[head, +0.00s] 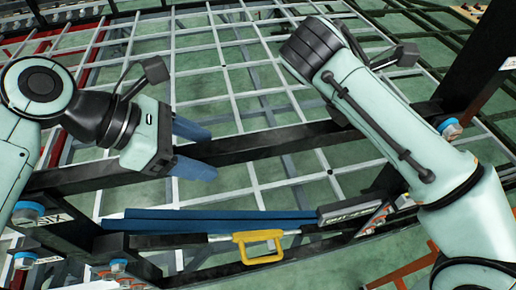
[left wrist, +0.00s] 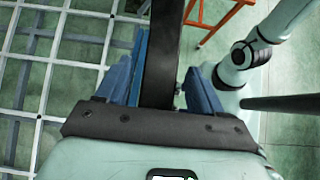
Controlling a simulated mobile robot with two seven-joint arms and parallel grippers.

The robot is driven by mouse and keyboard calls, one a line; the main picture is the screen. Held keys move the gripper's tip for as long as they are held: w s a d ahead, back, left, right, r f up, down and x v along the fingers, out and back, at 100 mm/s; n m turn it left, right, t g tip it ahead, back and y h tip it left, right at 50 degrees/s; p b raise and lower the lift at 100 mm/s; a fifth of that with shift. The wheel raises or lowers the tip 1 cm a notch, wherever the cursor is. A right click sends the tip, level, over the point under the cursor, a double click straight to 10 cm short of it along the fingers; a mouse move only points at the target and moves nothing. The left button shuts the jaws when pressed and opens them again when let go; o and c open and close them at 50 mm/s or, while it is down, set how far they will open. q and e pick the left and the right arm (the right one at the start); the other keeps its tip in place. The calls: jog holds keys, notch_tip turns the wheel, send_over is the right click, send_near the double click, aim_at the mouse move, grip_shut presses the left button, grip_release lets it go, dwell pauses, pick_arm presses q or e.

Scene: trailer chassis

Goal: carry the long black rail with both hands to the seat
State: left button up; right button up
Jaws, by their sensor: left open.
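The long black rail (head: 275,142) runs across the head view from lower left to upper right. My left gripper (head: 206,152) is at its left part, with one blue finger above the rail and one below in the picture. In the left wrist view the rail (left wrist: 161,45) passes between the two blue fingers of the left gripper (left wrist: 162,70), with gaps at its sides. My right arm reaches over the rail's right part; its gripper fingers do not show. I cannot tell which part is the seat.
A pale metal grid (head: 235,85) lies beyond the rail over a green floor. In front are a blue bar (head: 205,222), a yellow handle (head: 258,246) and a dark labelled box (head: 350,211). Dark posts stand at left and right. An orange frame (left wrist: 222,20) shows in the left wrist view.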

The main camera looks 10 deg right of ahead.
pick_arm(q)
jog(key=v, duration=1)
jog(key=shift+w+a+r, duration=0.15)
jog(key=shift+a+r, duration=0.1)
jog(key=shift+r, duration=0.05)
jog(key=shift+a+r, duration=0.35)
jog(key=shift+a, duration=0.05)
pick_arm(e)
jog(key=shift+s+a+r, duration=0.1)
jog(key=shift+a+r, duration=0.35)
jog(key=shift+r, duration=0.3)
jog(key=v, duration=0.7)
jog(key=shift+a+r, duration=0.15)
jog(key=shift+a, duration=0.3)
jog(key=shift+a+r, duration=0.2)
jog(key=shift+r, duration=0.15)
jog(key=shift+v, duration=0.85)
pick_arm(q)
jog(key=shift+s, duration=0.25)
pick_arm(e)
jog(key=shift+f, duration=0.15)
